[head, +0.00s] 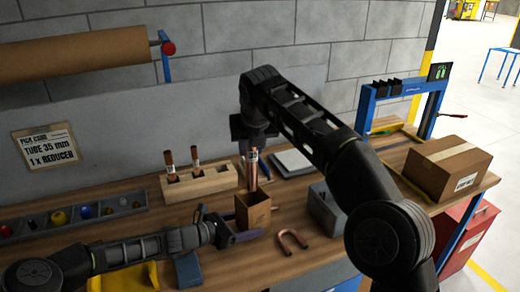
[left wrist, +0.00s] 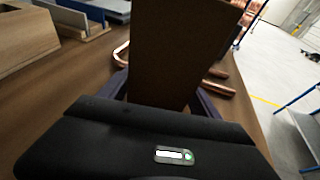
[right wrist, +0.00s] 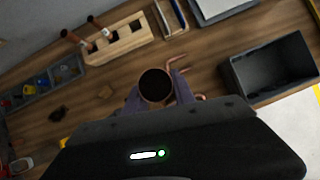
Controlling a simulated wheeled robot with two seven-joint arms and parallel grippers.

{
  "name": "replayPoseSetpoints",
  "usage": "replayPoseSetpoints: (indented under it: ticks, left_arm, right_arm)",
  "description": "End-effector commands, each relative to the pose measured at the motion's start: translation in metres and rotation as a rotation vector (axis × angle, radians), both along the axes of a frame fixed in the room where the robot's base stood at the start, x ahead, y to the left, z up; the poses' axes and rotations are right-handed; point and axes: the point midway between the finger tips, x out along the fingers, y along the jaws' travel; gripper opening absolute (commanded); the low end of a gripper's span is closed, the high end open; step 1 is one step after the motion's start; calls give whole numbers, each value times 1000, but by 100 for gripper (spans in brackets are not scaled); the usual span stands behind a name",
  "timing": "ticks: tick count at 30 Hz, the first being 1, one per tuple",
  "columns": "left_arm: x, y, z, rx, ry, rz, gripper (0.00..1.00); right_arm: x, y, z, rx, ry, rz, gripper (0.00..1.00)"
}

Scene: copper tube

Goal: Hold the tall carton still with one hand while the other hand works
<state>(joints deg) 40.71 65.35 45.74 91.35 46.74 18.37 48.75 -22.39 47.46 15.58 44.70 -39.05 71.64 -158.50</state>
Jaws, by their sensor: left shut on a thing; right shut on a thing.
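The tall carton (head: 254,213) is a brown, open-topped box standing upright on the wooden bench. My left gripper (head: 238,233) is shut on its lower part; the carton fills the space between the fingers in the left wrist view (left wrist: 178,50). My right gripper (head: 250,150) is above the carton, shut on an upright copper tube (head: 252,172). The tube's lower end is at the carton's mouth; I cannot tell how far it is inside. In the right wrist view the tube's round open end (right wrist: 155,85) shows between the fingers.
A wooden block (head: 205,182) with copper pieces stands behind left. A bent copper pipe (head: 292,240) lies right of the carton, near a grey bin (head: 324,208). A parts tray (head: 75,217) is at left, a closed cardboard box (head: 447,167) at right.

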Motion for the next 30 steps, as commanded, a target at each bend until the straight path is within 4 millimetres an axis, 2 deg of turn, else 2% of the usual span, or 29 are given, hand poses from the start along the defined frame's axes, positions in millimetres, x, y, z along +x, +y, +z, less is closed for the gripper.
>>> replayPoseSetpoints:
  ticks: [8, 22, 30]
  left_arm:
    - [0, 0, 0, 0, 0, 0, 50]
    - [0, 0, 0, 0, 0, 0, 50]
    - [0, 0, 0, 0, 0, 0, 50]
  right_arm:
    - [0, -1, -2, -1, 0, -3, 0]
    - [0, -1, -26, -1, 0, -4, 0]
    - [0, -1, -30, 0, -1, -4, 0]
